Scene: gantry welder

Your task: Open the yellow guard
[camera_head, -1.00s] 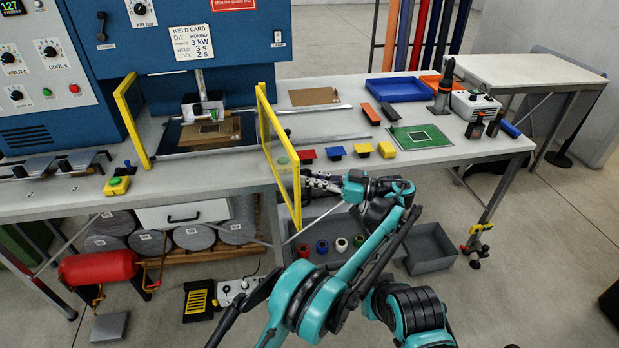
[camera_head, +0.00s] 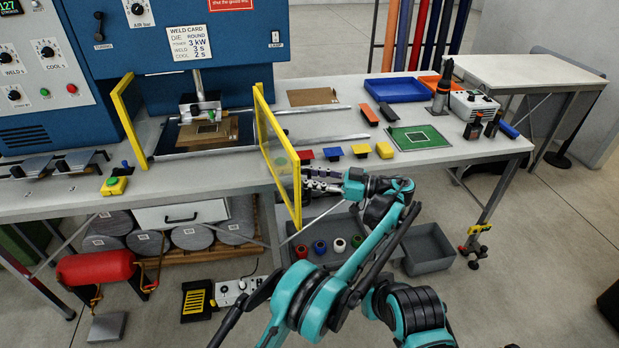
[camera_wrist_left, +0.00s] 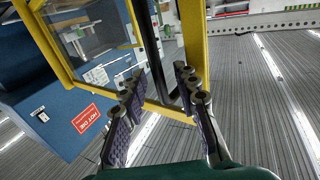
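The yellow guard is a yellow frame with clear panels beside the press. In the head view its right panel (camera_head: 259,110) stands out toward me at the table's front edge, and another yellow frame part (camera_head: 119,100) stands at the left. In the left wrist view the yellow frame (camera_wrist_left: 195,45) fills the upper middle, with a black bar handle (camera_wrist_left: 157,70) on it. My left gripper (camera_head: 312,180) is close to the right panel's outer side. In the wrist view its fingers (camera_wrist_left: 164,97) are apart, with the handle's lower end between them. Contact cannot be told. My right gripper is out of view.
The blue press (camera_head: 225,40) stands behind a die plate with a brown workpiece (camera_head: 228,129). Grey bins (camera_head: 428,246) stand under the table.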

